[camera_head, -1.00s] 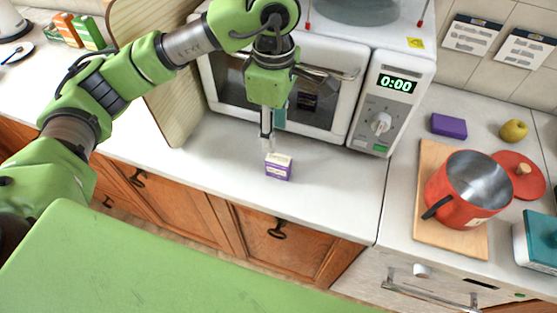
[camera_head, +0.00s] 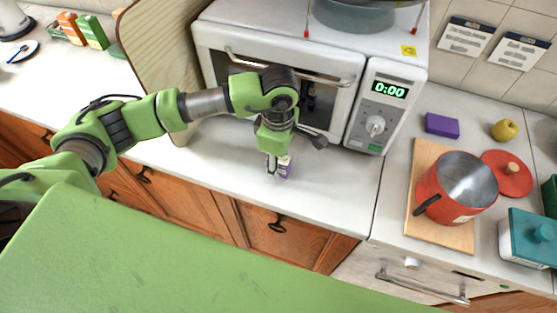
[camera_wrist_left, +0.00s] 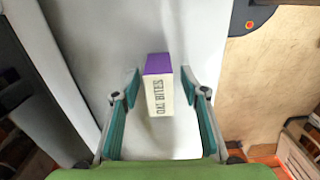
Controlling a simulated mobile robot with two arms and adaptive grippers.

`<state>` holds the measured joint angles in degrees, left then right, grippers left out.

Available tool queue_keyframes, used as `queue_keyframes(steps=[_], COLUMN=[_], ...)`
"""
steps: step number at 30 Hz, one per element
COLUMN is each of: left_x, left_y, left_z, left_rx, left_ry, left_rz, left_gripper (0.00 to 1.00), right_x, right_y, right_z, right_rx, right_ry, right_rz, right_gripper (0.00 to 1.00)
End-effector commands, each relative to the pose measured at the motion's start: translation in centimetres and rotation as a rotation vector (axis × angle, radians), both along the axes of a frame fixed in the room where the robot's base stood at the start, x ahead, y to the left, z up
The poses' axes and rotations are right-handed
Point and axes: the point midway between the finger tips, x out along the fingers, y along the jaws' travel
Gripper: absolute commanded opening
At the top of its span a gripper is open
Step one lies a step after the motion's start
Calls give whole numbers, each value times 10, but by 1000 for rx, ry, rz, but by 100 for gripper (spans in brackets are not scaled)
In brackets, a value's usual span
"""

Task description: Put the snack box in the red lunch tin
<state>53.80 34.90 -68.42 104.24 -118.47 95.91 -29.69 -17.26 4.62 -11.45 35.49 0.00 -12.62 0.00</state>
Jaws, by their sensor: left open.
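The snack box (camera_head: 286,169) is a small purple and cream carton standing on the white counter in front of the microwave. My right gripper is not in view. I see no red lunch tin that I can make out.
The microwave (camera_head: 375,127) stands close behind my left gripper, and a wooden board (camera_head: 165,50) leans to its left. A red pot (camera_head: 431,183) sits on a cutting board (camera_head: 437,235) at right. A purple block (camera_head: 442,125) lies behind it.

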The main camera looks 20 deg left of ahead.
Motion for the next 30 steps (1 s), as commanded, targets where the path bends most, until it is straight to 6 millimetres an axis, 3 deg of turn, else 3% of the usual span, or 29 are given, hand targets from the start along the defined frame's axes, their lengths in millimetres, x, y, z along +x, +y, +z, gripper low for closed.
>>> queue_keyframes(steps=[5, 10, 23, 30], left_x=[0, 0, 1, 2], left_y=[0, 0, 0, -1], left_z=[-1, -1, 2, 23], left_rx=[-1, 0, -1, -2], left_ry=[0, 0, -1, -7], left_rz=[0, 0, 0, -1], left_gripper=[40, 1, 0, 0], right_x=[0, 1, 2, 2], right_y=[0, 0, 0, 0], right_z=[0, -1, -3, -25], right_rx=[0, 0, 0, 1], right_ry=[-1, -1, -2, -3], right_rz=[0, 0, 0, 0], right_gripper=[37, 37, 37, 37])
